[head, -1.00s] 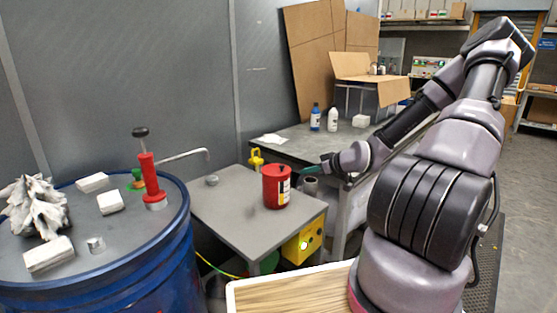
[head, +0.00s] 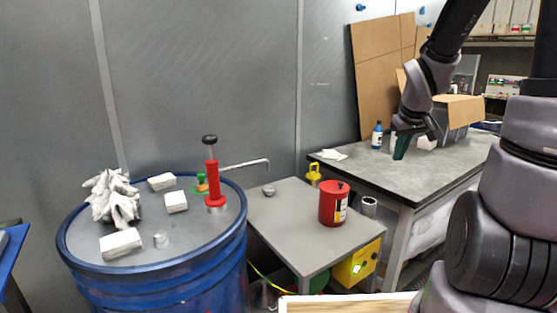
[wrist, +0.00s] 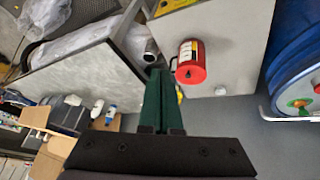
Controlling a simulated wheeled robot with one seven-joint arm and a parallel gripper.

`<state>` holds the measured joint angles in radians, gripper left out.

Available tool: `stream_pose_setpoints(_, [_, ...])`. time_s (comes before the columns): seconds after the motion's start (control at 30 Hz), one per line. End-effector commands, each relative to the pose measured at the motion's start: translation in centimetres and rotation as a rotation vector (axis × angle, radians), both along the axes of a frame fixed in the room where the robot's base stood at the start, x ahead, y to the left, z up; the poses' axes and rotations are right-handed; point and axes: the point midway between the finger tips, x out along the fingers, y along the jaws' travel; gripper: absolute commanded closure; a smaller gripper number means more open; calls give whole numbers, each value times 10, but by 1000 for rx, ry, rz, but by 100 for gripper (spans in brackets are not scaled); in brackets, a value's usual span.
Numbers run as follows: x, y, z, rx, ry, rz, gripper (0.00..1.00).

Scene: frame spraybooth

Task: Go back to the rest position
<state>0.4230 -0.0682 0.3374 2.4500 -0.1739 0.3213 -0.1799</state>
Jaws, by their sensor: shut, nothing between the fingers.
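My gripper (head: 402,146) hangs in the air at the right of the head view, above the near part of the workbench, with its fingers pointing down. Its green fingers (wrist: 157,100) are together with nothing between them in the wrist view. It is apart from the red can (head: 333,204), which stands upright on the small grey table (head: 286,238) to the lower left. The red can also shows in the wrist view (wrist: 190,62).
A blue drum (head: 165,275) at the left carries a red hand pump (head: 212,183), white blocks and crumpled white cloth (head: 113,198). The workbench (head: 400,178) holds bottles (head: 377,135) and an open cardboard box (head: 458,110). A yellow box (head: 357,264) sits below the small table.

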Motion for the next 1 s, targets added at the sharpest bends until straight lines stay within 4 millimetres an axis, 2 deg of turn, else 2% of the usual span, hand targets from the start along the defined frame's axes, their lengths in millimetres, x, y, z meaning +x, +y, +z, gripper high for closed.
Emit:
stream_pose_setpoints(0.03, [-11, 7, 23, 9, -24, -37, 100])
stream_pose_setpoints(0.1, [-28, 16, 47, 44, -46, -97, 100])
stream_pose_setpoints(0.3, [-85, 45, 106, 209, -105, -239, 100])
stream_pose_setpoints(0.4, [-114, 59, 128, 311, -121, -283, 100])
stream_pose_setpoints(0.5, [-137, 69, 142, 400, -125, -310, 100])
stream_pose_setpoints(0.63, [-155, 77, 151, 472, -121, -325, 100])
stream_pose_setpoints(1.0, [-159, 79, 153, 490, -118, -329, 100])
